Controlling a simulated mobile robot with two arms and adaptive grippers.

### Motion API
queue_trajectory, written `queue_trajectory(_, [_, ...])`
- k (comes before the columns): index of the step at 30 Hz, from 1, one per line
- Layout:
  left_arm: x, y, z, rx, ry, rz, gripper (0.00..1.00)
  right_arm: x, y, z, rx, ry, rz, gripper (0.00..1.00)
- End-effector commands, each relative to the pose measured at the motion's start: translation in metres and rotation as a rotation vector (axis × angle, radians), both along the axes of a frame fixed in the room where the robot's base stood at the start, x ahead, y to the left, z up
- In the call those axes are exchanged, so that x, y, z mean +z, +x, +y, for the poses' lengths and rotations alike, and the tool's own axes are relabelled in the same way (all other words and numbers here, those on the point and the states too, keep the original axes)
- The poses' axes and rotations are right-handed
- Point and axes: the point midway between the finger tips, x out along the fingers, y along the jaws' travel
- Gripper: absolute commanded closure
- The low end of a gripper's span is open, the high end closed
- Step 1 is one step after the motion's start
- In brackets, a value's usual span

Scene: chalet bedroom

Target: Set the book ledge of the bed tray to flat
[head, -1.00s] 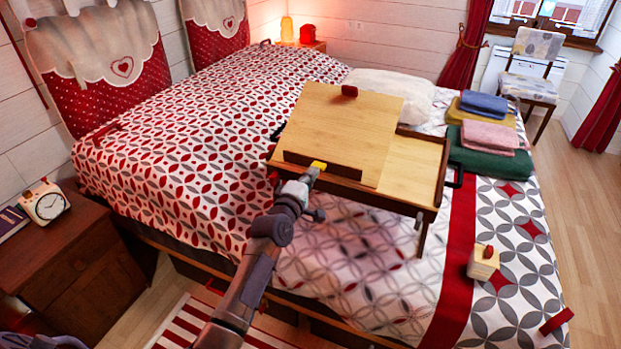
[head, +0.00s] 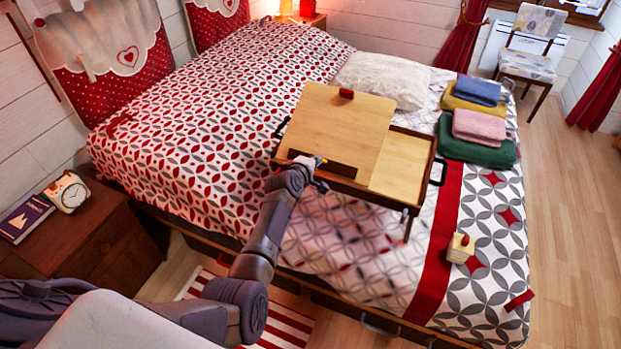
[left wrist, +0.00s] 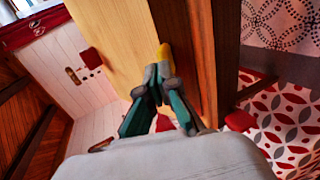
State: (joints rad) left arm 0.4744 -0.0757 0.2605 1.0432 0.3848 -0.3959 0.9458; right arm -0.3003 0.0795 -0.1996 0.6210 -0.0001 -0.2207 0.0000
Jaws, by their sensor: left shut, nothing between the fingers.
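The wooden bed tray (head: 405,195) stands on its legs on the bed. Its book ledge (head: 336,130) is a light wooden panel, tilted up, with a dark red knob (head: 346,93) at its raised far edge and a dark strip along its near edge. My left gripper (head: 318,160) is at the ledge's near edge, by the dark strip. In the left wrist view the gripper (left wrist: 160,68) is shut and empty, its fingertips in front of a yellow piece (left wrist: 164,54) beside the light panel (left wrist: 112,45). Whether they touch is unclear. My right gripper is not in view.
Folded towels (head: 478,125) lie right of the tray, and a white pillow (head: 383,78) lies behind it. A small wooden box with a red knob (head: 460,247) sits on the bed at the front right. A nightstand (head: 85,235) with a clock (head: 67,192) stands at left.

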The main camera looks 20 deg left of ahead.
Motion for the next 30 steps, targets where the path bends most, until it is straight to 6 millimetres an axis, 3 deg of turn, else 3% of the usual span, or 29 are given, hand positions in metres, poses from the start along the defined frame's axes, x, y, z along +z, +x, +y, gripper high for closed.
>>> queue_trajectory(30, [0.019, 0.005, 0.0, 0.0, 0.0, -0.002, 1.0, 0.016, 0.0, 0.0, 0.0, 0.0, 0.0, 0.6])
